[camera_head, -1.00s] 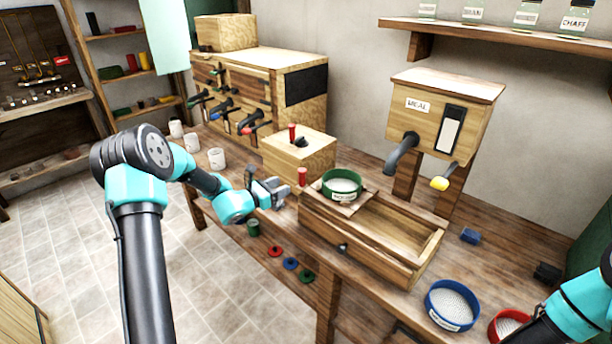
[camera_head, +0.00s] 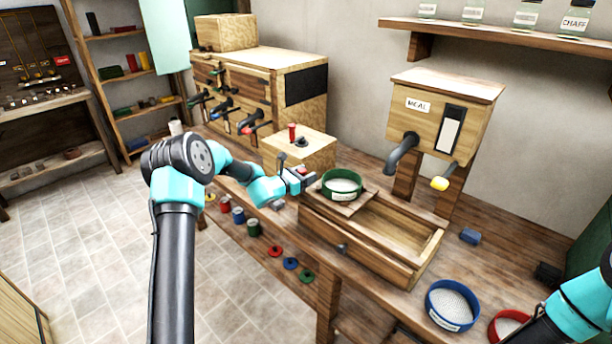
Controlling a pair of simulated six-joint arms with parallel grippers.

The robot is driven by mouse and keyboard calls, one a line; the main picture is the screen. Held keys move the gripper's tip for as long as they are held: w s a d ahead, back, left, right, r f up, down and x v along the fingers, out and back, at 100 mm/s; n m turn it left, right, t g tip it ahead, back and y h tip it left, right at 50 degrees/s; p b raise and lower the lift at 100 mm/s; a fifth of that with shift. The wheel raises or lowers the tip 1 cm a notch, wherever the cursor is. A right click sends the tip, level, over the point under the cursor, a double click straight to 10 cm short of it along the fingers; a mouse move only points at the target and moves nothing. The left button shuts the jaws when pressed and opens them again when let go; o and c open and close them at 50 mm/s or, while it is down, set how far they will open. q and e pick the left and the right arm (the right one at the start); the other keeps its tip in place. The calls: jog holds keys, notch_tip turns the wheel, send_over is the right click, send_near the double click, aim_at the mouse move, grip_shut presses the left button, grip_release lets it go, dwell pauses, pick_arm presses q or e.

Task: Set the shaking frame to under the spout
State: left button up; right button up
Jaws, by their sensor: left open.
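The shaking frame (camera_head: 350,206) is a small wooden carriage at the left end of a long open wooden trough (camera_head: 376,257). A green-rimmed sieve (camera_head: 342,184) with pale mesh and a label sits on it. The grey spout (camera_head: 402,153) sticks out of the wooden MEAL bin (camera_head: 436,122), to the right of the frame and above the trough. My left gripper (camera_head: 302,178) is open at the frame's left side, around or beside its red-topped handle, which is mostly hidden by the fingers. Only part of my right arm shows at the lower right; its gripper is out of view.
A blue sieve (camera_head: 452,305) and a red sieve (camera_head: 508,326) lie at the bench's right front. A wooden box (camera_head: 300,152) with a red knob stands behind my left gripper. The trough's right part is empty.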

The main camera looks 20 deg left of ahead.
aim_at(345, 193)
pick_arm(q)
grip_shut()
dwell(0.3)
jog(key=s+d, duration=0.1)
jog(key=d, duration=0.4)
jog(key=s+d, duration=0.2)
jog(key=d, duration=0.3)
jog(key=s+d, duration=0.2)
jog(key=d, duration=0.3)
jog(key=shift+s+d, duration=0.2)
jog(key=shift+s, duration=0.05)
jog(key=shift+d, duration=0.1)
grip_release()
